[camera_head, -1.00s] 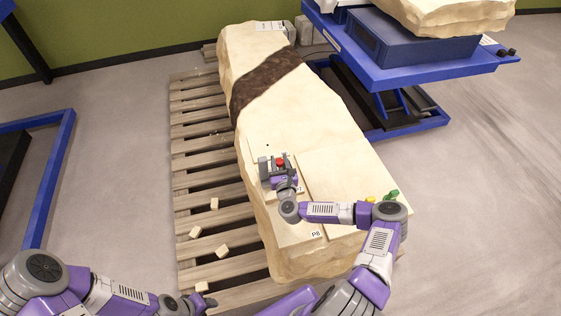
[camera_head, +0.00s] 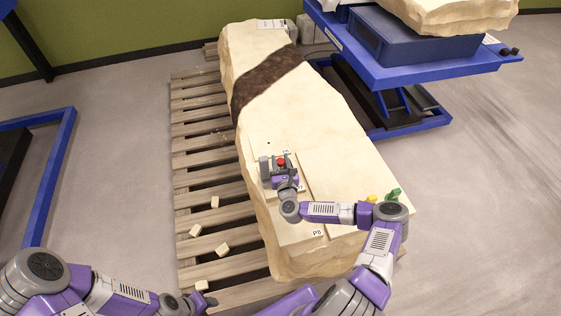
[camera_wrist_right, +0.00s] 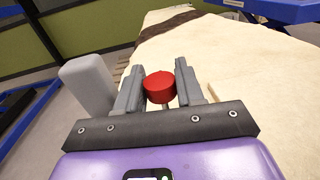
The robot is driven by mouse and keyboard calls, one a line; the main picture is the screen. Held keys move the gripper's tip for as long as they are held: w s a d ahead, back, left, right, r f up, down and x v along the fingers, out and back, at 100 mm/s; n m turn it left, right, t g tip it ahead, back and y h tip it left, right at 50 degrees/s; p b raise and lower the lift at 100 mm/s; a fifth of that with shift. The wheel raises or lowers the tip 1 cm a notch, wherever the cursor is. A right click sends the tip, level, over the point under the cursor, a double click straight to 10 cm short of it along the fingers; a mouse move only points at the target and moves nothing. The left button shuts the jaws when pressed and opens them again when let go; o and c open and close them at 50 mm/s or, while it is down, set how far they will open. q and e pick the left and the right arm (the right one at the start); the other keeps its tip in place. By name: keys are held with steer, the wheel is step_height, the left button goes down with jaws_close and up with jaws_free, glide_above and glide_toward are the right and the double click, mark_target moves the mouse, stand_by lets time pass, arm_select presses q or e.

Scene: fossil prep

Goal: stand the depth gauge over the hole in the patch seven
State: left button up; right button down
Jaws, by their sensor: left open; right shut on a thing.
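My right gripper (camera_head: 281,164) is over the pale stone block and is shut on the depth gauge, whose red round top (camera_head: 281,161) shows between the fingers. A small dark hole (camera_head: 268,143) shows in the stone just beyond the gripper, apart from the gauge. A small label (camera_head: 286,150) lies near it, too small to read.
The stone block (camera_head: 340,150) lies on a wooden pallet (camera_head: 195,150) with several small pale blocks (camera_head: 222,249) on it. A label reading P8 (camera_head: 317,233) is near the front. Yellow and green pieces (camera_head: 393,194) lie by my right elbow. A blue lift table (camera_head: 425,65) stands behind right.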

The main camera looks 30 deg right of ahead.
mark_target(282, 165)
steer(key=c, duration=0.7)
jaws_free()
steer(key=shift+o, duration=0.4)
steer(key=shift+f, duration=0.25)
steer(key=p+v, duration=0.1)
steer(key=v, duration=0.6)
steer(key=shift+s+r, duration=0.2)
steer(key=shift+s, duration=0.1)
steer(key=s+a+f+n+g+y, duration=0.2)
steer(key=a+f+n+y, duration=0.15)
steer(key=a+n, duration=0.3)
steer(key=s+a+f+n+g+y, duration=0.1)
steer(key=a+f+n+g+y, duration=0.1)
steer(key=a+n+y, duration=0.35)
steer(key=s+a+f+n+g+y, duration=0.1)
steer(key=s+a+f+n+y, duration=0.1)
steer(key=a+n, duration=0.6)
steer(key=s+a+f+n+g+y, duration=0.1)
steer(key=s+a+f+n+g, duration=0.4)
steer(key=s, duration=0.3)
steer(key=s+d+n+g+h, duration=0.2)
steer(key=s+n+g, duration=0.4)
steer(key=s+n, duration=0.4)
steer(key=shift+d+r+n+g, duration=0.3)
steer(key=shift+d+r+n, duration=0.2)
steer(key=shift+d+n, duration=0.5)
